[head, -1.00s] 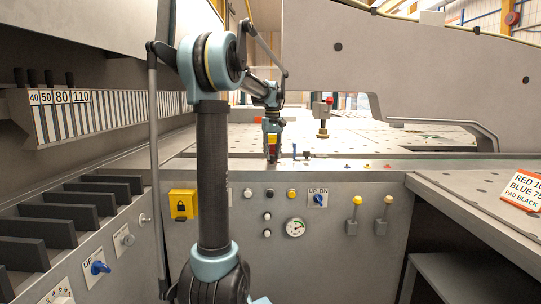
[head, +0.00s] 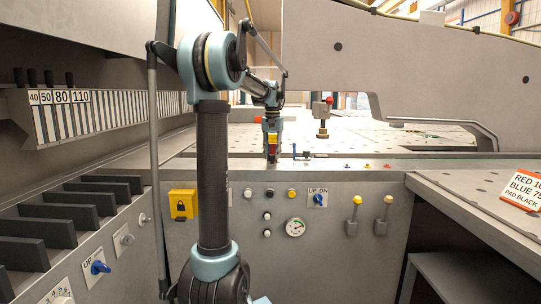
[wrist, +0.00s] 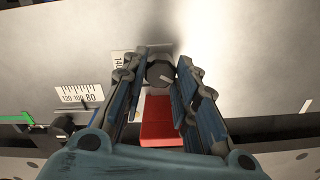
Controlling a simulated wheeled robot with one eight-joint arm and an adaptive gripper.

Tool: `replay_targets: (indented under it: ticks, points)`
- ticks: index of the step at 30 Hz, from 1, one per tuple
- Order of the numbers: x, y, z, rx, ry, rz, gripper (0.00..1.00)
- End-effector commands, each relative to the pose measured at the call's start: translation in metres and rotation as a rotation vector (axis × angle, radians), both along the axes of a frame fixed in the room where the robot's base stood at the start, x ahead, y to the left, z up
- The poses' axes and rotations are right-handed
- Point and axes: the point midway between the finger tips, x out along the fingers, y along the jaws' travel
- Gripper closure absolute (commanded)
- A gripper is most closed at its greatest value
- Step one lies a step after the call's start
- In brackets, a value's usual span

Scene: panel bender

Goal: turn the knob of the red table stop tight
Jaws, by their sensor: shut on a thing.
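The red table stop (wrist: 158,125) shows in the wrist view as a red block between my blue-padded fingers, with a scale plate beside it. Its dark grey, faceted knob (wrist: 160,73) sits just beyond the red block, between my fingertips. My gripper (wrist: 161,68) is shut on the knob, one finger on each side. In the head view my gripper (head: 272,154) points down at the near edge of the table. The stop and knob cannot be made out clearly there, behind the gripper.
A printed scale (wrist: 80,97) and a green strip (wrist: 15,117) lie left in the wrist view. A red-topped post (head: 323,118) stands on the table, right of my arm. A panel of buttons and a gauge (head: 295,227) is below the table edge.

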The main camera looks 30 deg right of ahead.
Motion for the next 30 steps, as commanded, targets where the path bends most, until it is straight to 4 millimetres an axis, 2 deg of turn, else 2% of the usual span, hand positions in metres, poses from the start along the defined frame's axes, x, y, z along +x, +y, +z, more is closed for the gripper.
replay_targets:
  ticks: [21, 30]
  points:
    - [0.0018, 0.0026, 0.0, 0.004, -0.002, -0.67, 0.97]
    - [0.0019, 0.0027, 0.0001, 0.003, -0.002, -0.89, 0.97]
